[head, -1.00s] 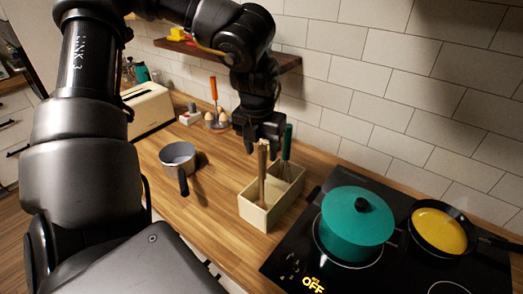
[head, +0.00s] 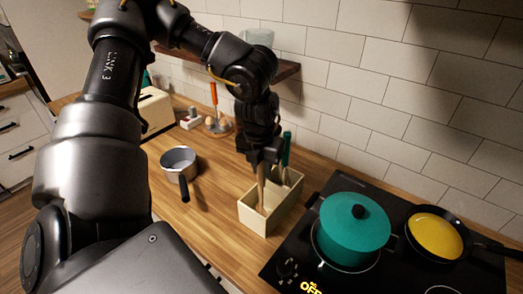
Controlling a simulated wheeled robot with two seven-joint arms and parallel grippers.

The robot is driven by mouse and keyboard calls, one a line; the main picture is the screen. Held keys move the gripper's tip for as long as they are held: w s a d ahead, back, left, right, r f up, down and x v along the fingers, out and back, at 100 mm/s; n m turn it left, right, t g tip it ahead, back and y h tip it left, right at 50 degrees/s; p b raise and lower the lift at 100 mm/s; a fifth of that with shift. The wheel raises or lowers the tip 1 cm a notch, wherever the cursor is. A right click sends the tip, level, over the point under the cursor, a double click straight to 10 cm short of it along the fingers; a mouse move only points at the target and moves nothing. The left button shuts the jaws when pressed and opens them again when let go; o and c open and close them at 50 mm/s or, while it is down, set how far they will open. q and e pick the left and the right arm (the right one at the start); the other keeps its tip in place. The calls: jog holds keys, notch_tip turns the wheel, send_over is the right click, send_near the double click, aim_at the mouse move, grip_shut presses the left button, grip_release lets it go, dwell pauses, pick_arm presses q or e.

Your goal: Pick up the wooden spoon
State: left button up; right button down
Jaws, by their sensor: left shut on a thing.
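The wooden spoon (head: 262,190) stands upright in a cream utensil box (head: 256,221) on the wooden counter. My left gripper (head: 262,166) is above the box, pointing down, and is shut on the upper part of the spoon. The spoon's lower end is still inside the box. A green-handled utensil (head: 286,150) stands in the same box, just right of the gripper. My right gripper is not in view.
A teal pot (head: 352,236) with a lid and a yellow-filled pan (head: 437,235) sit on the black cooktop (head: 290,270) to the right. A grey saucepan (head: 179,160) stands left of the box. A wall shelf (head: 285,69) and tiled wall are behind.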

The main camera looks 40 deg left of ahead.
pick_arm(q)
grip_shut()
jog(key=shift+r, duration=0.5)
notch_tip(320, 180, up, 27)
jog(key=b, duration=0.1)
